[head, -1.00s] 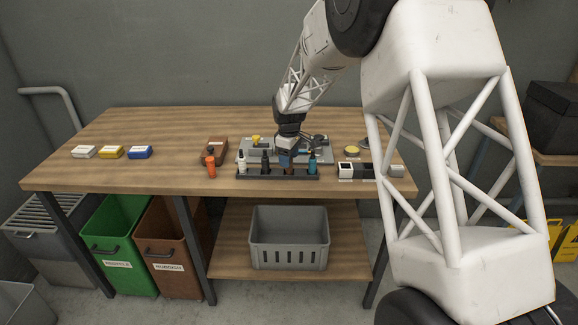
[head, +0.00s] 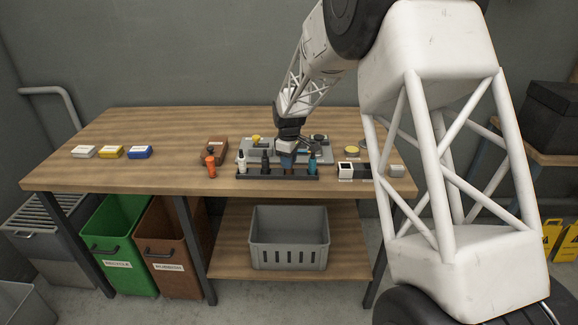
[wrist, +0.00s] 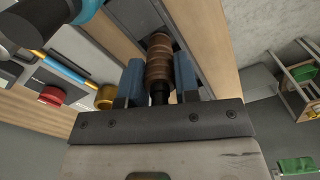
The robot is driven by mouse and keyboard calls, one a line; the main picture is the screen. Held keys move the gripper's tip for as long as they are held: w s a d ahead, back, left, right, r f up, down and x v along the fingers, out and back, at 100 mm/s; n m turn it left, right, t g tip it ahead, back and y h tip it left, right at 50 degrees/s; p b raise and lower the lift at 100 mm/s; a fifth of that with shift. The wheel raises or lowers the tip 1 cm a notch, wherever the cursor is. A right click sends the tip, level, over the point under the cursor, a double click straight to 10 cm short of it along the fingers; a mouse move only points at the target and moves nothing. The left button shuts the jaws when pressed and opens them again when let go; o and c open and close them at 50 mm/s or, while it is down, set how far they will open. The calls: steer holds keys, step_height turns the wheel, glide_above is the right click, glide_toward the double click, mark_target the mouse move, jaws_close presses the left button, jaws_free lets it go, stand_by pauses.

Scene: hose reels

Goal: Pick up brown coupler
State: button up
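The brown coupler (wrist: 158,62) is a ribbed upright piece with a dark, narrower end toward my palm. In the wrist view it stands between the two blue fingers of my gripper (wrist: 159,78), with its far end at the dark rack. Both fingers are very close to its sides; whether they press on it is unclear. In the head view my gripper (head: 288,150) is over the dark rack (head: 262,175) at the front of the bench, pointing down. There the fingers mostly hide the coupler. The rack also holds a white-bodied piece (head: 242,163), a black one (head: 265,162) and a teal-topped one (head: 312,163).
An orange piece (head: 211,165) stands left of the rack, before a brown box (head: 215,148). A grey board (head: 256,153) with fittings lies behind the rack. A low container (head: 346,171) is to the right.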

steer(key=shift+c, duration=1.3)
steer(key=shift+r, duration=0.1)
steer(key=shift+r, duration=0.7)
step_height(320, 180, up, 2)
steer(key=shift+r, duration=0.1)
steer(key=s+d, duration=0.2)
steer(key=s, duration=0.5)
steer(key=s+d+r, duration=0.1)
steer(key=s, duration=0.7)
steer(key=shift+s+d, duration=0.25)
steer(key=shift+d, duration=0.1)
steer(key=shift+r, duration=0.1)
